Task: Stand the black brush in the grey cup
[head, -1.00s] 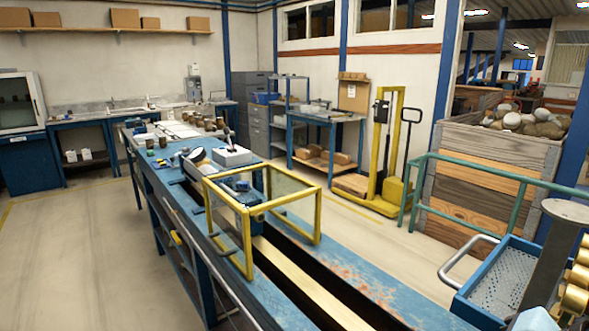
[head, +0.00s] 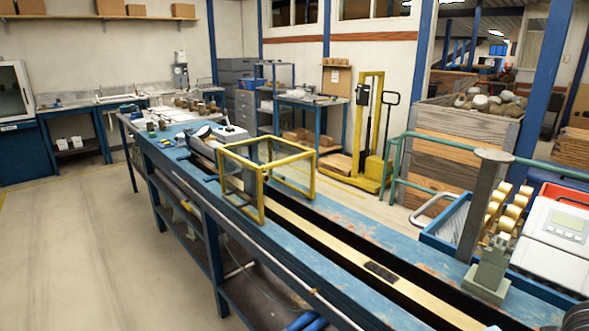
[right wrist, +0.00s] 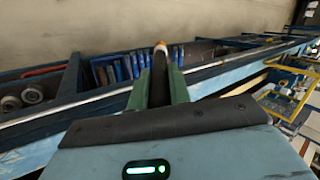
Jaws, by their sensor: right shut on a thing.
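In the right wrist view my right gripper (right wrist: 158,88) has green fingers shut on a slim dark thing, which appears to be the black brush (right wrist: 160,62). It points away from me and has a pale and orange tip. The fingers hide part of it. Neither gripper shows in the head view. I cannot make out the grey cup for certain; several small dark containers (head: 150,127) stand at the far end of the blue bench, too small to tell apart.
The long blue bench (head: 340,287) carries a yellow-framed clear guard (head: 262,190) and a small dark block (head: 380,271) on its rail. A grey-green stand (head: 487,272), brass parts and a white meter box (head: 556,235) are at right. The floor at left is clear.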

